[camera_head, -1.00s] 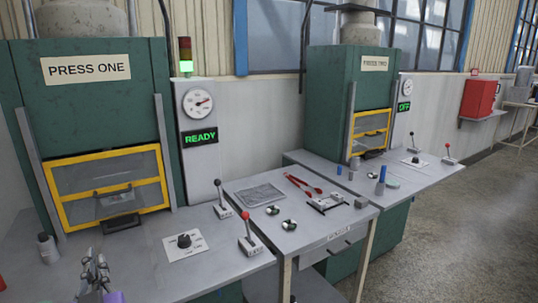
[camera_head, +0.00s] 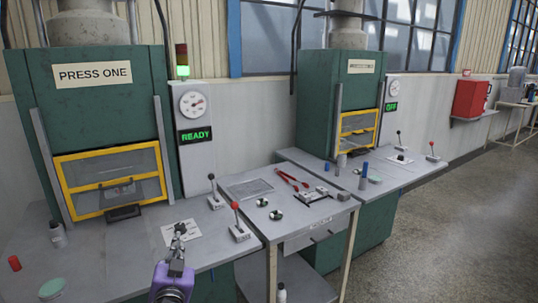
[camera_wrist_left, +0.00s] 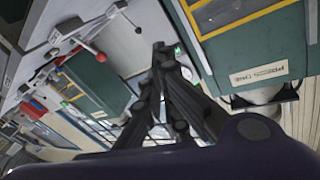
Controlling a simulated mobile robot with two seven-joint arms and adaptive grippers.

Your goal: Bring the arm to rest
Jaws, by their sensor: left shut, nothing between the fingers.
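My left gripper (camera_head: 179,231) is at the bottom centre-left of the head view, on a purple wrist. Its dark fingers are shut with nothing between them. It overlaps the white dial plate (camera_head: 192,236) of press one and hides the knob; I cannot tell the gap. In the left wrist view the closed fingers (camera_wrist_left: 164,52) point up the picture, apart from the things behind them. My right gripper is not in view.
Press one (camera_head: 112,118), its yellow guard down, stands at left, reading READY. Press two (camera_head: 335,92) reads OFF. Red-knobbed lever (camera_head: 237,222) and black-knobbed lever (camera_head: 213,192) stand right of my gripper. Red tongs (camera_head: 290,180) lie on the middle bench.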

